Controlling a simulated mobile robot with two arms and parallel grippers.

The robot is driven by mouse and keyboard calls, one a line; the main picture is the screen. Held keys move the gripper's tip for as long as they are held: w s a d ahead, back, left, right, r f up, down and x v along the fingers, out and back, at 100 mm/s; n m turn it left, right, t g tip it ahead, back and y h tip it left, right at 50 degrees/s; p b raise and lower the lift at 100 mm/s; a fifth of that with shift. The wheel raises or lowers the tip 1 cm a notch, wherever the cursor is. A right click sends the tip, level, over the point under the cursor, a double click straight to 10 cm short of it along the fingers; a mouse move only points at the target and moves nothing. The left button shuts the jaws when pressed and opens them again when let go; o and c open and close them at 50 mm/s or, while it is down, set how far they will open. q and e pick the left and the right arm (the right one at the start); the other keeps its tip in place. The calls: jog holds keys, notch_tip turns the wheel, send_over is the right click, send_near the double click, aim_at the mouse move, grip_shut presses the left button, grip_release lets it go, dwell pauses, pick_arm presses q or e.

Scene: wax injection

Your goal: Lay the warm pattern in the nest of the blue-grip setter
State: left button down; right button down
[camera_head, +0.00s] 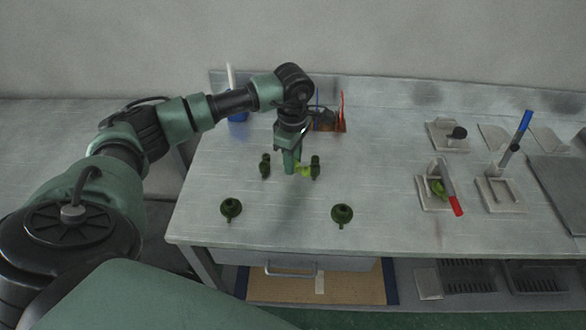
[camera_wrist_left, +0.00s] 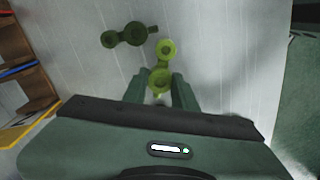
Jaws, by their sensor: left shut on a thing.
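My left gripper (camera_head: 294,168) is shut on a bright yellow-green pattern (camera_head: 304,169), low over the left-middle of the bench. In the left wrist view the bright pattern (camera_wrist_left: 165,50) sticks out from between the fingertips (camera_wrist_left: 163,85); its two round ends show. I cannot tell whether it touches the bench. The blue-grip setter (camera_head: 502,195) stands at the right, with its blue handle (camera_head: 525,122) tilted up and its nest looking empty. The red-grip setter (camera_head: 424,196) is left of it, its red handle (camera_head: 456,204) lowered over another green pattern (camera_head: 438,188). My right gripper is not in view.
Dark green patterns lie near the gripper (camera_head: 265,166), (camera_head: 315,167) and nearer the front edge (camera_head: 231,208), (camera_head: 342,213). A setter with a black knob (camera_head: 458,133) stands behind the red one. The bench middle is clear.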

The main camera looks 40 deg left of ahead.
pick_arm(q)
notch_tip(320, 180, up, 17)
jog(key=b, duration=0.2)
jog(key=shift+f+b, duration=0.2)
jog(key=shift+b, duration=0.1)
